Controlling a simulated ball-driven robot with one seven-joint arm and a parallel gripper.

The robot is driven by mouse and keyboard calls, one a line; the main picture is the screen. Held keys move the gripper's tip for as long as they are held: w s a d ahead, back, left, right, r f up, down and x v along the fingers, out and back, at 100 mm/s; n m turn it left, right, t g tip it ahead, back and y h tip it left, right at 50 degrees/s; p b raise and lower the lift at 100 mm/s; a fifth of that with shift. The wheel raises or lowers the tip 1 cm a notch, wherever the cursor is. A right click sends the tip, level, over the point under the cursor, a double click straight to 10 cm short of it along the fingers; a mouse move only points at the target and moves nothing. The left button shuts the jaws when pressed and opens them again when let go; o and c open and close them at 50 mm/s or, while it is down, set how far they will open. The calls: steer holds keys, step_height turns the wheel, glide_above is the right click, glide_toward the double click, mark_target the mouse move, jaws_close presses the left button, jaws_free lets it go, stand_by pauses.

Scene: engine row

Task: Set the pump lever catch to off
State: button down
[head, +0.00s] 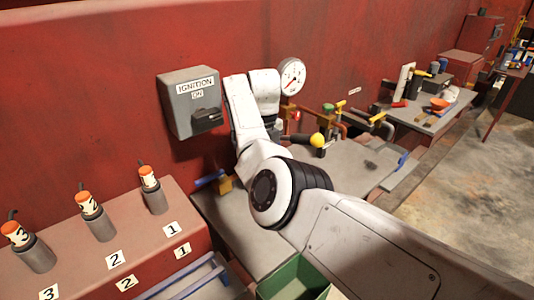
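A lever with a yellow ball knob (317,140) stands by the pipework right of my wrist; it may be the pump lever. Its catch cannot be made out. My arm reaches up from the lower right, bends in front of the bench, and folds down at the wrist near the wall. My gripper is around the grey part below the white wrist, left of the yellow knob. Its fingers are too small and hidden to tell open from shut, and I see nothing held.
A grey ignition box (188,103) and a round gauge (291,76) are on the red wall. Several orange-topped plugs (150,177) stand in a numbered red block at left. A green crate (292,280) is below my arm.

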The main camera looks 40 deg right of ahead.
steer(key=shift+r, duration=0.1)
stand_by(0.3)
steer(key=c, duration=1)
jaws_free()
step_height(320, 180, up, 11)
steer(key=b, duration=0.1)
steer(key=shift+b, duration=0.3)
steer(key=shift+f, duration=0.25)
